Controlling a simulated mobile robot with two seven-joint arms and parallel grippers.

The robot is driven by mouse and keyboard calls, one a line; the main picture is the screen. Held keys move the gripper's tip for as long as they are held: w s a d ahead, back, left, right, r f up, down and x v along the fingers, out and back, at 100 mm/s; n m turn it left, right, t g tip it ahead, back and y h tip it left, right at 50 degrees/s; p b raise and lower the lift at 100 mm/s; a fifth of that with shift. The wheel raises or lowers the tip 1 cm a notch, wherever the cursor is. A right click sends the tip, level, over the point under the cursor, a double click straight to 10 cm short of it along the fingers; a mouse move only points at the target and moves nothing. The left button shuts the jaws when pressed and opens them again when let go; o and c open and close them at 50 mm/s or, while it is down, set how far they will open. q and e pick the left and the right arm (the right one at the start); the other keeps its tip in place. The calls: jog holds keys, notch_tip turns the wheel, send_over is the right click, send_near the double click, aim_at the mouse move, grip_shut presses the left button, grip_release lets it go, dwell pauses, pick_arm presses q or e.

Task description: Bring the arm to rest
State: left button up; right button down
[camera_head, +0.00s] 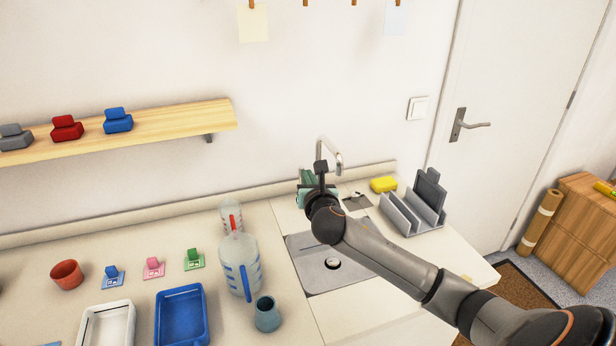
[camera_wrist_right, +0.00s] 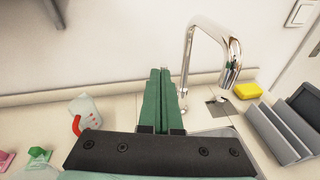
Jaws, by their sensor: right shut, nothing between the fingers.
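My right arm (camera_head: 385,255) reaches in from the lower right, across the sink. My right gripper (camera_head: 306,176) is in front of the back wall, left of the faucet. In the right wrist view its green fingers (camera_wrist_right: 160,75) are together with nothing between them. The fingers stand in front of the counter's back edge there. Part of the sink is hidden behind the arm. My left gripper is in neither view.
The steel faucet (camera_head: 329,154) stands close right of the gripper. The sink (camera_head: 310,272) lies below. A yellow sponge (camera_head: 384,184) and a grey rack (camera_head: 410,213) are to the right. Measuring jugs (camera_head: 240,262) stand left. A wooden shelf (camera_head: 170,123) juts out upper left.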

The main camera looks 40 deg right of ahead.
dwell(0.3)
